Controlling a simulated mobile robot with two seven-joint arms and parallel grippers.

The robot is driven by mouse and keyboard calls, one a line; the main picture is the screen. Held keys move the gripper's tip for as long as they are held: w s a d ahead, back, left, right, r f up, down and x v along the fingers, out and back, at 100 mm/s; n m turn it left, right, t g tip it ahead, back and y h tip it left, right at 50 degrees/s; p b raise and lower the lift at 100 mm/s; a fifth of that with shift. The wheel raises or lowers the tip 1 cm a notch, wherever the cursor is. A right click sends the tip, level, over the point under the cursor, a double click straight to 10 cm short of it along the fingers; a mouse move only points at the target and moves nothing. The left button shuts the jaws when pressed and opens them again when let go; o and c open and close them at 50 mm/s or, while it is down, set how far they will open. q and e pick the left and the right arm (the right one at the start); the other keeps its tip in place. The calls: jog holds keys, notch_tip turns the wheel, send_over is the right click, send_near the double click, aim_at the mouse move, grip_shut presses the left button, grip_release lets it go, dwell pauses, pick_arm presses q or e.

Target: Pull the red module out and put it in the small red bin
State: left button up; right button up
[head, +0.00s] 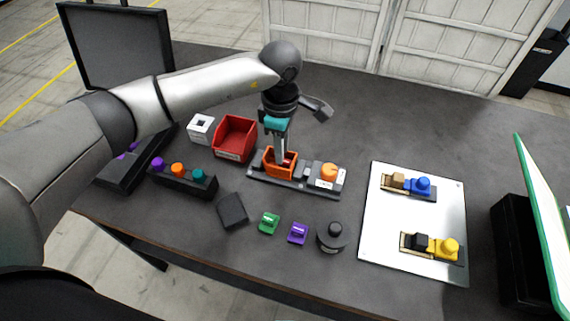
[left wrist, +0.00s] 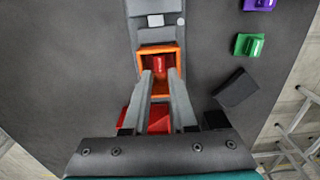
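The red module (head: 289,156) sits inside an orange open frame (head: 269,168) on a grey rail fixture. In the left wrist view, the red module (left wrist: 158,63) shows within the orange frame (left wrist: 144,50), just beyond my fingertips. My left gripper (head: 280,158) points down into the frame. In the left wrist view, its two fingers (left wrist: 160,74) are apart, with a gap wider than the module, and I see no contact. The small red bin (head: 234,138) stands just left of the fixture. My right gripper is not in view.
An orange knob (head: 329,172) stands at the fixture's right end. A white block (head: 201,128) stands left of the bin. Green (head: 269,223) and purple (head: 297,233) pieces and a dark cylinder (head: 333,236) lie in front. A white plate (head: 376,229) with two fixtures is right.

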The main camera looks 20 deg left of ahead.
aim_at(285, 165)
pick_arm(q)
jog(key=shift+f+b, duration=1.5)
jog(key=shift+f, duration=0.15)
jog(key=shift+r, duration=0.2)
dwell(0.7)
jog(key=shift+c, duration=0.2)
grip_shut()
dwell(1.4)
